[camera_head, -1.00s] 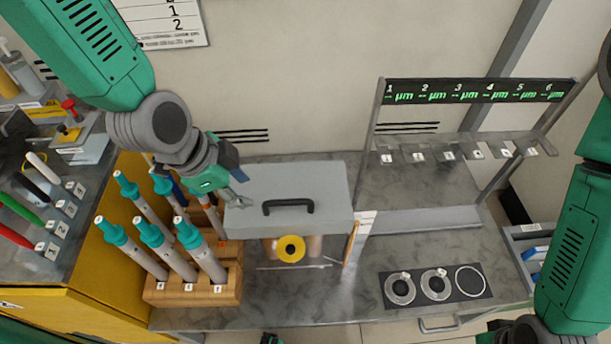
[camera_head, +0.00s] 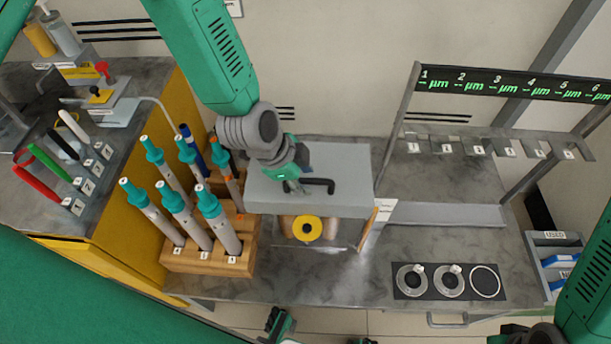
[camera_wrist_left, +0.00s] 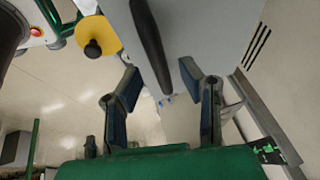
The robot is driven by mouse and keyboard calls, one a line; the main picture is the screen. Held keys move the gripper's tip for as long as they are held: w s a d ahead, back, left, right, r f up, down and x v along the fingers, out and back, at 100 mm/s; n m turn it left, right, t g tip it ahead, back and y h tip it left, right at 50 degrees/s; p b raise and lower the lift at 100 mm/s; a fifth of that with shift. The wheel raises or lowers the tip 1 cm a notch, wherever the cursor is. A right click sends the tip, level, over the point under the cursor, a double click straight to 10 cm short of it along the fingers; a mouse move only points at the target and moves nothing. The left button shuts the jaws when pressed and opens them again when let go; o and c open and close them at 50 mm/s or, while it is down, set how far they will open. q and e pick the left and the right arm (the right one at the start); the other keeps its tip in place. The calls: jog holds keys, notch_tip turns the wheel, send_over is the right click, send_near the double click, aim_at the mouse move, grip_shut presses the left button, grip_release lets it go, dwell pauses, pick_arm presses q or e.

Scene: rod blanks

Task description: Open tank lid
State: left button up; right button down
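The tank (camera_head: 340,165) has a flat grey lid with a black bar handle (camera_head: 318,187) on top. The lid lies flat and closed. My left gripper (camera_head: 292,186) is over the lid at the left end of the handle. In the left wrist view the handle (camera_wrist_left: 150,45) reaches down toward the gap between the two open fingers (camera_wrist_left: 160,82), which have blue pads. The pads look apart from the handle. The yellow round part (camera_head: 307,229) with a knob is below the lid's front.
A wooden rack (camera_head: 205,262) with several teal-capped rods stands close left of the tank. A display stand (camera_head: 510,85) with hooks is at the right. A dark plate (camera_head: 448,281) with three round seats lies at the front right.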

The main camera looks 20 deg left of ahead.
pick_arm(q)
jog(key=shift+a+f, duration=0.25)
jog(key=shift+a, duration=0.2)
grip_shut()
jog(key=shift+d+r, duration=0.1)
jog(key=shift+d, duration=0.05)
pick_arm(e)
jog(key=shift+a+r, duration=0.15)
jog(key=shift+a, duration=0.3)
